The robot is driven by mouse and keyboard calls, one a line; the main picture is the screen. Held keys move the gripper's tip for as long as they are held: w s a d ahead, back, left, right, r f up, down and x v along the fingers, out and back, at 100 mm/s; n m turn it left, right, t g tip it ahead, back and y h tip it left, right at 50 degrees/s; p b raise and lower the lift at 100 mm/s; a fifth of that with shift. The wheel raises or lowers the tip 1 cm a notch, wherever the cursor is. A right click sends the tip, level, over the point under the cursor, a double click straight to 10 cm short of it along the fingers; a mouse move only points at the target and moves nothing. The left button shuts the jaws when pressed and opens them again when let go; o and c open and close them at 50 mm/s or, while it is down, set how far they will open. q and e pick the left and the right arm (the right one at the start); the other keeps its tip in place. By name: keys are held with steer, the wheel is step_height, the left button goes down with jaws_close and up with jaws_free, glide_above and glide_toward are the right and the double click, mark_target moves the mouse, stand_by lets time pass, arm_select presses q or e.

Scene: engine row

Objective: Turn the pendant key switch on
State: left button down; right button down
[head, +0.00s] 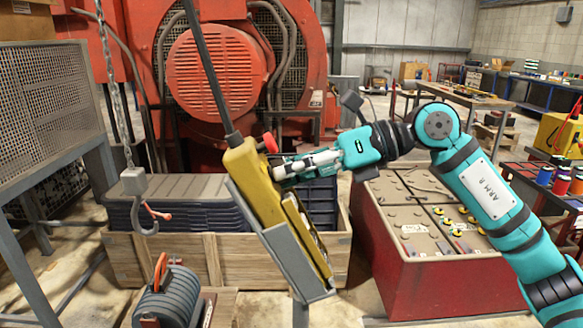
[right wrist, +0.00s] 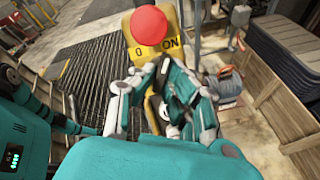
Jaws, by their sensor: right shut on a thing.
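The yellow pendant (head: 249,178) hangs tilted from a black cable in the middle of the head view. Its red button (head: 270,142) sticks out at the upper right. In the right wrist view the red button (right wrist: 147,25) covers part of the top, and the yellow face (right wrist: 152,54) below it carries the marks 0 and ON. My right gripper (head: 283,170) reaches the pendant's face from the right, just below the red button. It is shut on the key switch, which the fingers hide, so I cannot tell how far it is turned. My left gripper is not in view.
A grey holder (head: 277,250) sits against the pendant's lower part. A chain hook (head: 144,205) hangs to the left. A wooden crate (head: 195,254) of dark stacked parts is behind, and a red chest (head: 440,288) stands at right.

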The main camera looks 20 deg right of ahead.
stand_by(0.3)
steer(key=c, duration=1.4)
jaws_free()
steer(key=v, duration=1.2)
